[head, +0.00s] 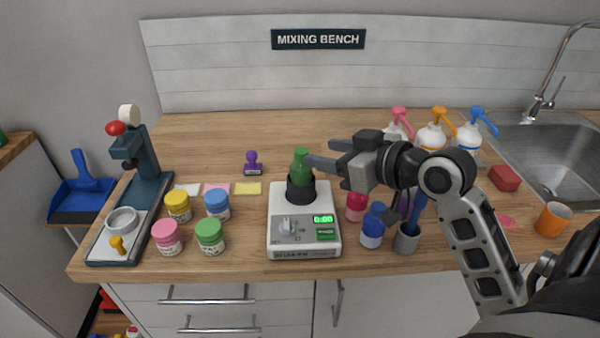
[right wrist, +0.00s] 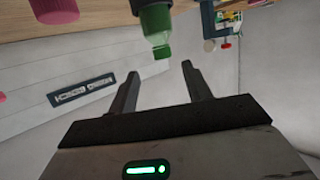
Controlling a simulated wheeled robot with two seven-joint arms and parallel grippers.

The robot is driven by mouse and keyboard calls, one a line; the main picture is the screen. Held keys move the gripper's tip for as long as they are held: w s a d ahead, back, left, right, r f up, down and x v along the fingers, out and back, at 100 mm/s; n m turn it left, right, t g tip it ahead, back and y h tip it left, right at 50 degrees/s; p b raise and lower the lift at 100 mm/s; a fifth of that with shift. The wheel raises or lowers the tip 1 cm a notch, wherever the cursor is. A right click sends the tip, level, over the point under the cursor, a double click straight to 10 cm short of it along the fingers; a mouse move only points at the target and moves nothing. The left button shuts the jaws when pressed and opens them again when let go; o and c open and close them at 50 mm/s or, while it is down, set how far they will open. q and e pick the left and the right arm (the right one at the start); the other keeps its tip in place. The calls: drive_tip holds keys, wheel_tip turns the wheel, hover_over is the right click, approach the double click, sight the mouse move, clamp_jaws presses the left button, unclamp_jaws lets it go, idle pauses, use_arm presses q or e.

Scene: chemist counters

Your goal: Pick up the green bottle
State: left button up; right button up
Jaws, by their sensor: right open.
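The green bottle (head: 301,168) stands upright in a black round holder (head: 301,189) on the white scale (head: 305,233), near the middle of the bench. My right gripper (head: 308,160) reaches in from the right, with its fingertips close beside the bottle's upper part. In the right wrist view the bottle (right wrist: 156,26) appears upside down, just beyond the two open fingers (right wrist: 158,82), with nothing between them. Whether a finger touches the bottle I cannot tell. My left gripper does not show.
Yellow, blue, pink and green jars (head: 210,236) stand left of the scale. A blue bottle (head: 373,226), a pink bottle (head: 356,206) and a grey cup (head: 406,238) stand close on its right, under my right arm. Pump bottles (head: 431,138) stand behind, by the sink (head: 545,160).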

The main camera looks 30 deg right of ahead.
sight(302, 149)
drive_tip(key=x, duration=0.3)
drive_tip(key=shift+w+a, duration=0.15)
drive_tip(key=shift+s+f+p+x, duration=0.1)
drive_tip(key=shift+f+p+x, duration=0.15)
drive_tip(key=shift+x, duration=0.65)
drive_tip(key=shift+s+f+p+x, duration=0.1)
drive_tip(key=shift+p+x, duration=0.1)
drive_tip(key=shift+x, duration=0.7)
drive_tip(key=shift+f+p+x, duration=0.2)
drive_tip(key=shift+p+x, duration=0.05)
drive_tip(key=shift+x, duration=0.65)
drive_tip(key=shift+a, duration=0.15)
clamp_jaws()
